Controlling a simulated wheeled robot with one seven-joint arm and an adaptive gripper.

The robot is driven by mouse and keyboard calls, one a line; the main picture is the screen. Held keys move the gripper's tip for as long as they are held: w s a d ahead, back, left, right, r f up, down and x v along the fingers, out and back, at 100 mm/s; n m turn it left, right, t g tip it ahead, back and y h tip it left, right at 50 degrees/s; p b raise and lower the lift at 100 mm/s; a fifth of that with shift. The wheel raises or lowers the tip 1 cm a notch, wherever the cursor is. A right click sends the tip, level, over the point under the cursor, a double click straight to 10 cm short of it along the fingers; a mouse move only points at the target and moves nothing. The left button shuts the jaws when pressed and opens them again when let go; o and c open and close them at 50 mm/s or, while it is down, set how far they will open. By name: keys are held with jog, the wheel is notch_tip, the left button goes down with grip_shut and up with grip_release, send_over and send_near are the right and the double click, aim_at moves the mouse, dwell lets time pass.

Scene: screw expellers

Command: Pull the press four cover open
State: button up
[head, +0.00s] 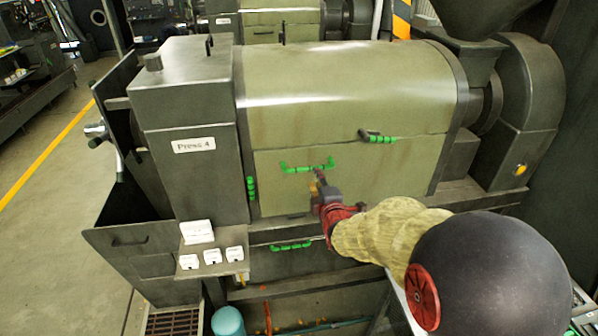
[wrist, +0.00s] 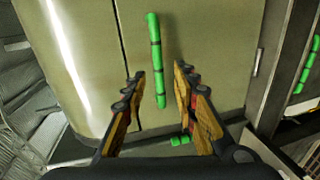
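The press (head: 192,95) labelled Press 4 fills the middle of the head view. Its olive cover has a curved upper part (head: 350,80) and a flat front panel (head: 290,185) below a seam; both look shut. A green bar handle (head: 307,167) sits near the top of the front panel. My gripper (head: 320,183) is in front of this panel, just below the handle. In the wrist view my gripper (wrist: 158,80) is open and empty, and the handle (wrist: 156,60) runs upright in the picture, its lower end between the fingers. I cannot tell whether they touch.
Another green handle (head: 378,136) is at the seam on the right. A short upright one (head: 251,189) is at the panel's left edge. A lower handle (head: 291,246) is on the section beneath.

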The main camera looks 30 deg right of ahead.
jog(key=shift+n, duration=0.3)
jog(key=x, duration=0.7)
jog(key=shift+w+d+r, duration=0.1)
jog(key=shift+w+d, duration=0.1)
jog(key=shift+w, duration=0.2)
jog(key=shift+c, duration=0.4)
grip_shut()
